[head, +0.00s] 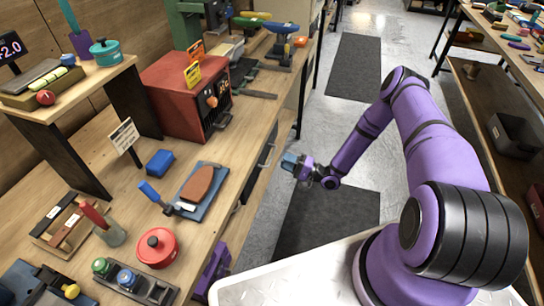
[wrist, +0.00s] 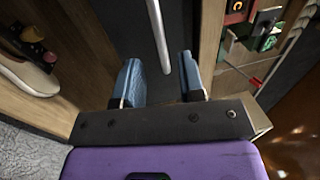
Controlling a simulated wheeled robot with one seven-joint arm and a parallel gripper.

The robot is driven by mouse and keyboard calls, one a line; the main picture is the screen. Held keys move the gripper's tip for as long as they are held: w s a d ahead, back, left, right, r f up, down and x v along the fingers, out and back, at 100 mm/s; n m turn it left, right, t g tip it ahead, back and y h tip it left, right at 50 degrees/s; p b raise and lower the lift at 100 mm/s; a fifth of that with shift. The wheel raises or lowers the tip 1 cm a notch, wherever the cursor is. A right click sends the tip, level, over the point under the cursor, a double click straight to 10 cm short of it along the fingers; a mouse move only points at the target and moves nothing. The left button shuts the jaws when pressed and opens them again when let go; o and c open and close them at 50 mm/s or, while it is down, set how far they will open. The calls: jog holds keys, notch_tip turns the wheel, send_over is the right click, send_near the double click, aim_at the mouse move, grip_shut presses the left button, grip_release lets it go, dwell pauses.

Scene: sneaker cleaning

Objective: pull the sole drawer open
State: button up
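In the wrist view, a dark drawer front (wrist: 135,22) with a long silver bar handle (wrist: 158,35) lies ahead of my gripper (wrist: 160,78). The two blue fingers are apart, with the near end of the bar showing between them; I cannot tell whether the bar reaches into the grip. Neither finger visibly touches it. In the head view, my gripper (head: 290,161) hangs over the aisle, to the right of the workbench's front. Dark drawer fronts with a silver handle (head: 266,154) show edge-on under the bench top. No label shows which is the sole drawer.
The wooden workbench (head: 225,150) carries a red box (head: 180,95), a red pot (head: 157,247), and a blue board with a brown sole (head: 197,184). In the wrist view, a shoe (wrist: 30,75) sits at left. Floor mats (head: 335,215) lie in the aisle; a second bench stands at right.

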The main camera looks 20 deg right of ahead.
aim_at(272, 155)
jog(key=shift+x, duration=3.15)
grip_shut()
